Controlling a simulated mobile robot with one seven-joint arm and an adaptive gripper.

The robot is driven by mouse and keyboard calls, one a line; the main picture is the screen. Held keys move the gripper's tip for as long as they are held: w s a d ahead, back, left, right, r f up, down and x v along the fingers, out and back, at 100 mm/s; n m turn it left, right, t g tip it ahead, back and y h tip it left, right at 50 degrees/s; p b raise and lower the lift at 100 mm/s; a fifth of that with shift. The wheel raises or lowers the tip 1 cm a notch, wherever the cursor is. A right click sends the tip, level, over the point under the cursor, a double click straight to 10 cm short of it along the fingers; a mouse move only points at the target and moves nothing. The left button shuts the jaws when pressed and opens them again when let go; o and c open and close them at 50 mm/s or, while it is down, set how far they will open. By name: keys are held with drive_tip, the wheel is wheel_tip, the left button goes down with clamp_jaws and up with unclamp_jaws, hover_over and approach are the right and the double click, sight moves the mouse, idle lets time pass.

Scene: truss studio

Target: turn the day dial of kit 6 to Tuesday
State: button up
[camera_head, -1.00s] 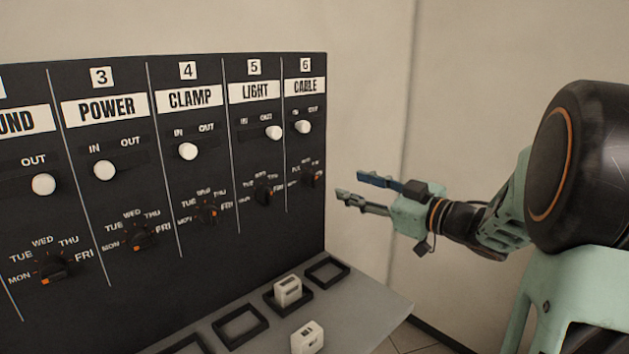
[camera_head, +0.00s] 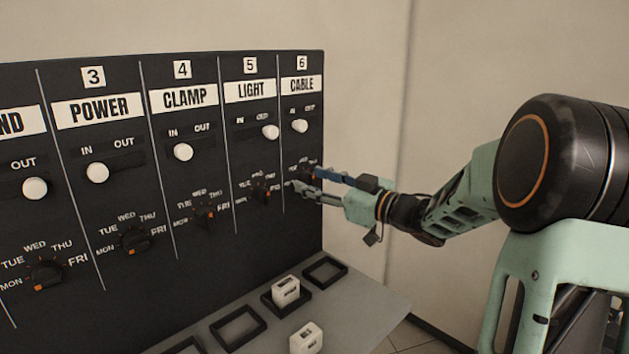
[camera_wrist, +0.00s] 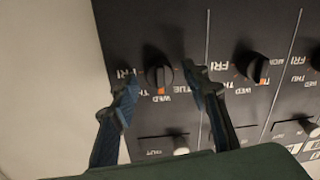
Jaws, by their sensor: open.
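The day dial of kit 6, a black knob with an orange mark, shows in the wrist view (camera_wrist: 158,74). Its orange mark points at WED. My gripper (camera_wrist: 161,80) is open, with one fingertip on each side of this knob; I cannot tell whether either touches it. The right finger hides the MON side of the scale. In the head view my gripper (camera_head: 304,180) is at the lower part of the CABLE column, and its fingers partly cover the kit 6 dial.
The kit 5 dial (camera_wrist: 252,66) is close to the right finger in the wrist view. White slider knobs, such as the CABLE one (camera_head: 300,126), stick out above the dials. A grey shelf (camera_head: 375,310) below the panel carries black frames and white blocks.

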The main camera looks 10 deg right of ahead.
drive_tip(key=shift+w+a, duration=0.15)
drive_tip(key=c, duration=1.2)
drive_tip(key=shift+o, duration=0.2)
drive_tip(key=shift+f+n, duration=0.1)
drive_tip(key=shift+n, duration=0.2)
drive_tip(key=n+b, duration=0.4)
drive_tip(key=shift+f, duration=0.1)
drive_tip(key=shift+n+b, duration=1.6)
drive_tip(key=shift+n, duration=0.4)
drive_tip(key=shift+h, duration=0.3)
